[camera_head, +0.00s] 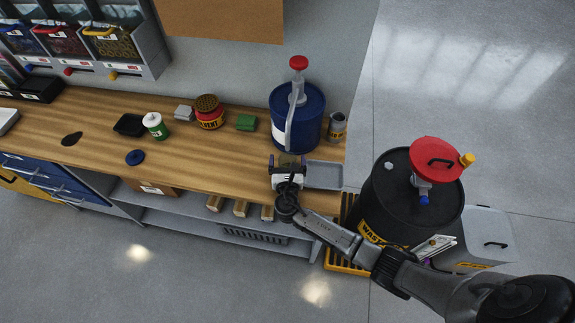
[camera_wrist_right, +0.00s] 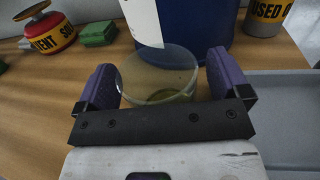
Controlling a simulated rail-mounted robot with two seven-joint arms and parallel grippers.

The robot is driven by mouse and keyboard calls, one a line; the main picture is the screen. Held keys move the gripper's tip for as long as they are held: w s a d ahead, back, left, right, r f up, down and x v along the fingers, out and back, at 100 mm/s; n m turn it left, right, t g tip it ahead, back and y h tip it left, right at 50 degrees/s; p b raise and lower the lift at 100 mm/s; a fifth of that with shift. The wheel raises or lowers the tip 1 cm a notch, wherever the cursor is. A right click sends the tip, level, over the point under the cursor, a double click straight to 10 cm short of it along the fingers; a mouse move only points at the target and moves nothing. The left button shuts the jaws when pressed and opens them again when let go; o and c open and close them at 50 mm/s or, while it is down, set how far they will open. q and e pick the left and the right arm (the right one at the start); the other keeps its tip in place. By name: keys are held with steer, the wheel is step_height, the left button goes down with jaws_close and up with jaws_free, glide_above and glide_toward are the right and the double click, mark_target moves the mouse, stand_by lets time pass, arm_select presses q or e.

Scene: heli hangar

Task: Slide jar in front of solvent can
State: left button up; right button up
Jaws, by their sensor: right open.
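The jar (camera_wrist_right: 158,75) is a clear, low glass jar with pale contents; in the right wrist view it stands on the wooden bench between my two purple fingers. In the head view the jar (camera_head: 291,159) is small and partly hidden by my gripper. My right gripper (camera_head: 288,163) is open around it at the bench's front edge, with a finger on either side; contact is unclear. The red solvent can (camera_head: 209,117) with a yellow band stands farther back and left, and it also shows in the right wrist view (camera_wrist_right: 50,33). My left gripper is not in view.
A blue drum (camera_head: 298,122) with a red-topped pump stands just behind the jar. A used-oil can (camera_head: 338,127) and grey tray (camera_head: 324,174) are to the right. A green block (camera_head: 246,122) lies beside the solvent can. Bare wood (camera_head: 215,158) lies in front of that can.

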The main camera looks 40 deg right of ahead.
steer(key=c, duration=1.1)
steer(key=shift+a, duration=0.1)
